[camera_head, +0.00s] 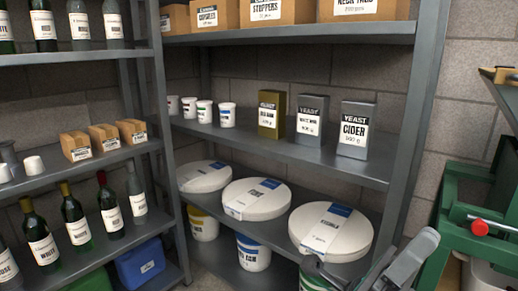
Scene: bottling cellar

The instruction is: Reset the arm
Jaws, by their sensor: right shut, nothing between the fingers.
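My right gripper (408,259) shows at the bottom edge, right of centre, as grey parts in front of the shelf's lower right end. It is shut with nothing held, and the rest of that arm is cut off by the frame. My left gripper is out of view.
A grey shelf (290,156) holds yeast boxes (308,115) and small white tubs (227,115). White round lidded containers (256,199) and buckets stand below, cardboard boxes (276,11) above. A green machine (462,238) with a red-knobbed handle stands close right.

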